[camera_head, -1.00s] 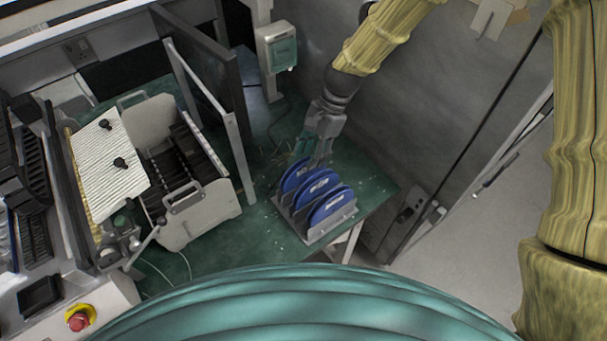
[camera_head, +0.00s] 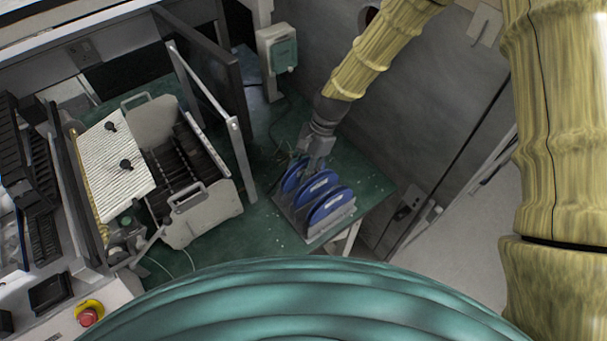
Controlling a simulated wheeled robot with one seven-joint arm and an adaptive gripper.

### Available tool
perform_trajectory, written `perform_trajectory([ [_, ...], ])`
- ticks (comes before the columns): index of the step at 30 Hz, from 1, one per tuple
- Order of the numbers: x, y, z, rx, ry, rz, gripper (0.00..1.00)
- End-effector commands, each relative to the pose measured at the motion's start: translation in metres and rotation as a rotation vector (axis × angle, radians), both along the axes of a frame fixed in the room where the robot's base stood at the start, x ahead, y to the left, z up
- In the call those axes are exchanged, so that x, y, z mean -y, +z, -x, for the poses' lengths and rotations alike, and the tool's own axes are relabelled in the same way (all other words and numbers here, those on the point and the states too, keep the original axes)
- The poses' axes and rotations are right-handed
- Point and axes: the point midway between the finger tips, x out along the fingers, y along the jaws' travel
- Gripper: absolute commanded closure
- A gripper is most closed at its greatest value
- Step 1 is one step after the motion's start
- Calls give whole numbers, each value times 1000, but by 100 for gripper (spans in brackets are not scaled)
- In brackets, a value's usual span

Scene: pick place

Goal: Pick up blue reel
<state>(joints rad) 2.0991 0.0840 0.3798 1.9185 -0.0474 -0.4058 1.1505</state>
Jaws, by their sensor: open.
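Three blue reels stand on edge in a grey rack near the right end of the green table: a rear reel (camera_head: 293,176), a middle reel (camera_head: 317,188) and a front reel (camera_head: 331,206). The grey rack (camera_head: 322,231) shows at its front edge. My gripper (camera_head: 312,166) points down at the rear and middle reels. Its fingertips are small and partly hidden against the reels, and I cannot tell whether they touch one. The gripper is open.
A white open box (camera_head: 205,222) with dark slots stands to the left on the green table (camera_head: 262,232). A dark upright panel with a metal frame (camera_head: 212,95) rises behind it. A grey wall lies behind the reels. A red button (camera_head: 88,316) is at lower left.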

Motion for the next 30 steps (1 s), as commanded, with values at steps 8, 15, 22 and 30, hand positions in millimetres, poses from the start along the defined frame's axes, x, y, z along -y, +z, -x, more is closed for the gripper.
perform_trajectory([
  [8,0,0,0,0,0,0,73],
  [15,0,0,0,0,0,0,100],
  [22,0,1,0,0,0,0,100],
  [30,0,15,-1,3,0,0,100],
])
